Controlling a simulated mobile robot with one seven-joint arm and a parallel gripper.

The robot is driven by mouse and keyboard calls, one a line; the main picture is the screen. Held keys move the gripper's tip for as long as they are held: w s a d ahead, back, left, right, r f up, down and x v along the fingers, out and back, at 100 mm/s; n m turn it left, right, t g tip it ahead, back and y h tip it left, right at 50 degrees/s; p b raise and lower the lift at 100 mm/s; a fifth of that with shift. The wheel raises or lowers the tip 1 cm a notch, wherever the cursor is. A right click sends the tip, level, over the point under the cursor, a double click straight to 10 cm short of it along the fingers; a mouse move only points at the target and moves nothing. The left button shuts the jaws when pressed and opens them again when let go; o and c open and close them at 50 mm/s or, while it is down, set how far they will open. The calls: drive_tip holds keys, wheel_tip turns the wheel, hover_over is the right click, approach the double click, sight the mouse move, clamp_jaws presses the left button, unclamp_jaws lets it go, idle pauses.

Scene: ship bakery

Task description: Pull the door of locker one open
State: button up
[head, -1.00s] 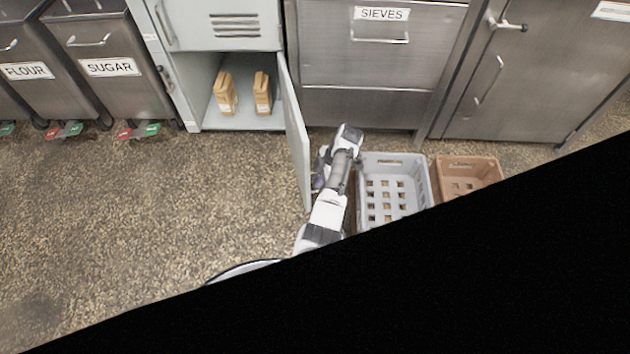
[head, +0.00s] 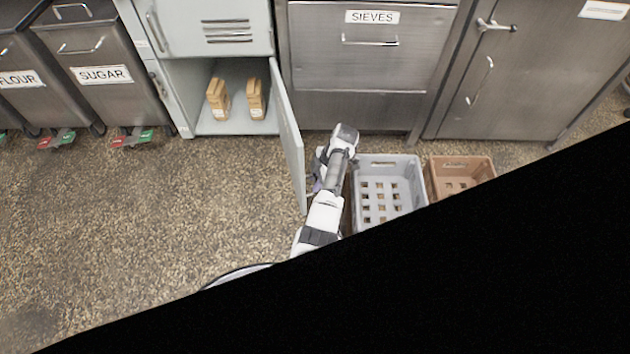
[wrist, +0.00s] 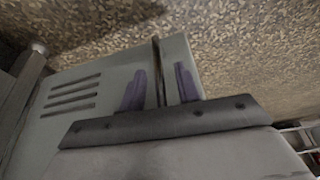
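The pale grey locker's lower door (head: 289,135) stands wide open, swung out towards me from its right side. In the wrist view its outer face (wrist: 115,75) shows slotted vents and a thin upright handle (wrist: 158,65). My gripper (wrist: 160,70) has its purple fingers on either side of this handle, with gaps visible beside it. In the head view my gripper (head: 317,180) is at the door's outer side, partly hidden by my arm. I cannot read a number on the locker.
Two tan packets (head: 217,100) (head: 256,99) stand inside the open compartment. A grey crate (head: 389,162) and a brown crate (head: 462,162) are on the floor right of my arm. Flour and sugar bins (head: 103,95) stand at left. The floor left of the door is clear.

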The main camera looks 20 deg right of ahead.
drive_tip(key=p+v, duration=0.2)
drive_tip(key=v, duration=1)
drive_tip(key=shift+r+p, duration=0.3)
drive_tip(key=shift+p, duration=0.05)
drive_tip(key=shift+s+d, duration=0.1)
